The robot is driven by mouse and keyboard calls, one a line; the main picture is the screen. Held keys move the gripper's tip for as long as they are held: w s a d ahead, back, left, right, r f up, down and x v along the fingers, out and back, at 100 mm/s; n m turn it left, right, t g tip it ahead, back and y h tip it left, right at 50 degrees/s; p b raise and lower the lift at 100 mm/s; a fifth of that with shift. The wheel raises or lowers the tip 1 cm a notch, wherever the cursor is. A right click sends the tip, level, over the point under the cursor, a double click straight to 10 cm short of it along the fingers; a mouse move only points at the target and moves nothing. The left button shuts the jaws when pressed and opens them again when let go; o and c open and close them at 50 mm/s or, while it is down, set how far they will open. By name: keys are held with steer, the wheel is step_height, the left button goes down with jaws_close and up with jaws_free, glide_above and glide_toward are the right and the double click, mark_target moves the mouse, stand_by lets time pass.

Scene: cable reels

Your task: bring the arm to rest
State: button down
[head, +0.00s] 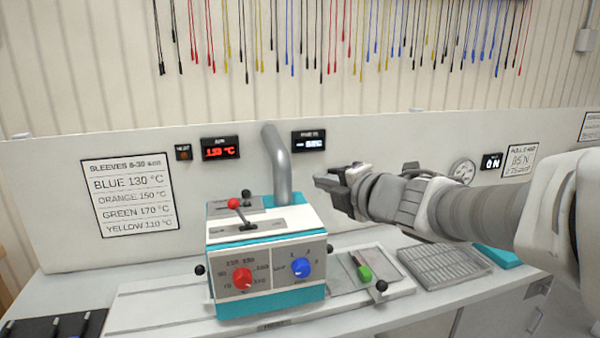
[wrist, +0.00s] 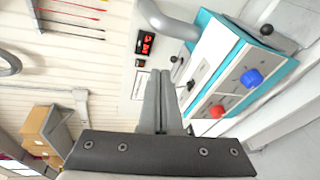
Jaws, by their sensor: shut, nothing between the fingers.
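My gripper (head: 328,181) is shut and empty in the head view, held in the air to the right of a grey pipe and above the bench. Its closed fingers (wrist: 160,98) show in the wrist view, pressed together and pointing away. My arm reaches in from the right edge of the head view. A teal and white machine (head: 265,255) stands on the bench to the left of and below my gripper. It has a red knob (head: 242,279), a blue knob (head: 302,267) and a red-tipped lever (head: 240,212) on top.
A grey pipe (head: 281,165) rises behind the machine, close to my gripper. A green-handled slide (head: 362,270) and a grey grille tray (head: 445,265) lie on the bench to the right. Cables hang on the back wall. Cardboard boxes (wrist: 48,132) show in the wrist view.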

steer(key=s+d+f+m+g+h, duration=0.1)
steer(key=s+d+f+m+h, duration=0.1)
steer(key=s+d+m+h, duration=0.5)
steer(key=s+d+f+m+h, duration=0.1)
steer(key=s+d+m+h, duration=0.1)
steer(key=d+m, duration=0.55)
steer(key=s+a+f+m+g+y, duration=0.1)
steer(key=s+a+f+m+g, duration=0.1)
steer(key=s, duration=0.6)
steer(key=s+a+f+m+g, duration=0.2)
steer(key=s+f+m+g, duration=0.3)
steer(key=s+f+m, duration=0.2)
steer(key=shift+s+a+f+m+y, duration=0.15)
steer(key=shift+s+a+m+y, duration=0.35)
steer(key=shift+m, duration=0.55)
steer(key=shift+s+d, duration=0.1)
